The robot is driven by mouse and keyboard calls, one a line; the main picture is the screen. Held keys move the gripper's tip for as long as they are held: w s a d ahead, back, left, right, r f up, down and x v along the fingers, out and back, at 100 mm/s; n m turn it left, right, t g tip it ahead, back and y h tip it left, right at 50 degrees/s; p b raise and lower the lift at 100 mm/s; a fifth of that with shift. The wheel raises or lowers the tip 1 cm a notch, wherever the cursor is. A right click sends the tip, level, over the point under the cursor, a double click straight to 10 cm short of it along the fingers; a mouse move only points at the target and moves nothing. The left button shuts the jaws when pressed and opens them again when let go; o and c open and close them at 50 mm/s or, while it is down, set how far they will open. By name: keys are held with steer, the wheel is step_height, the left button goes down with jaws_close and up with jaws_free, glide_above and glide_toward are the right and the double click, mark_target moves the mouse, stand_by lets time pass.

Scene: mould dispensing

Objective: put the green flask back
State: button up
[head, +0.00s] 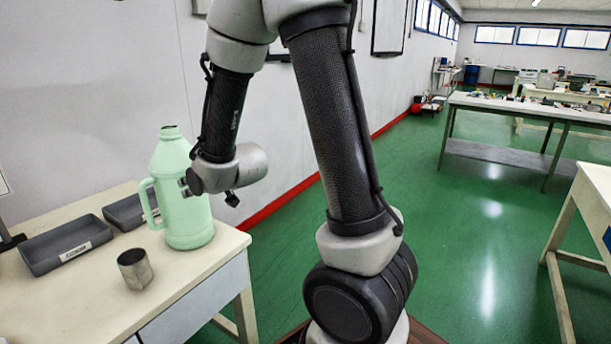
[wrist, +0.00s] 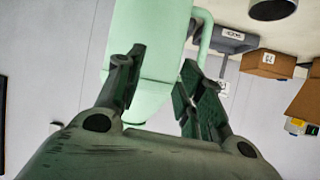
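The pale green flask (head: 181,210), a jug with a side handle, stands upright near the right edge of the cream table. My gripper (head: 188,184) is at the upper part of its body, on the right side; its fingers are small and partly hidden in the head view. In the wrist view, where the scene appears upside down, the flask (wrist: 150,35) lies beyond and between the two fingers of my gripper (wrist: 160,70). The fingers are spread apart. I cannot tell whether they touch the flask.
On the cream table (head: 95,300), a metal cup (head: 135,270) stands in front of the flask. Two grey trays, one labelled (head: 45,262) and one behind (head: 122,214), lie to the left. Cardboard boxes (wrist: 268,63) show in the wrist view. Green floor (head: 450,260) is open to the right.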

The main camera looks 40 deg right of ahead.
steer(key=s+d+r+g+h, duration=0.1)
steer(key=s+d+r+g, duration=0.1)
steer(key=s, duration=0.8)
steer(key=s+d+r+m+g, duration=0.1)
steer(key=s+d+r+g, duration=0.2)
steer(key=s+d, duration=0.3)
steer(key=s+d+r+g+h, duration=0.1)
steer(key=s+d+r+g, duration=0.2)
steer(key=s, duration=1.2)
step_height(320, 180, up, 2)
steer(key=shift+d+r+m+h, duration=0.1)
steer(key=shift+d+m+h, duration=0.25)
steer(key=shift+d, duration=0.35)
